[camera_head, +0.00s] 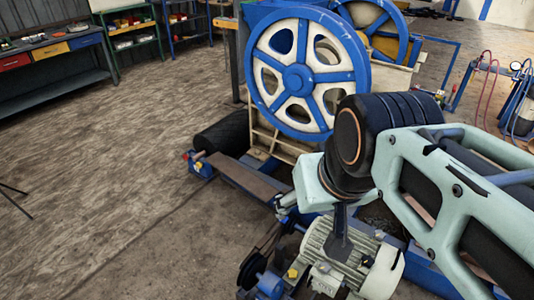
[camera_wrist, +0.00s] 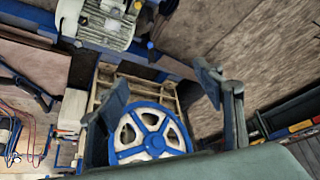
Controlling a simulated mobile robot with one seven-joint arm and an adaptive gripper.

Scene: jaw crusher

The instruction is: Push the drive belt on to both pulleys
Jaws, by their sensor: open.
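The large pulley wheel (camera_head: 298,77), blue with pale openings between its spokes, stands upright on the crusher and shows in the wrist view (camera_wrist: 152,143). The grey-green finned motor (camera_head: 330,247) sits low at the front. A small dark pulley (camera_head: 252,268) is at its left end. Thin dark strands run beside this pulley; I cannot tell whether they are the drive belt. My gripper (camera_head: 313,222) is over the motor end, in front of and below the large wheel.
A second blue wheel (camera_head: 372,25) stands behind. A dark roll (camera_head: 223,135) and a brown plate (camera_head: 240,180) lie left of the crusher frame. A workbench (camera_head: 52,60) stands at upper left. The floor at left is mostly clear. Hoses (camera_head: 490,70) stand at right.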

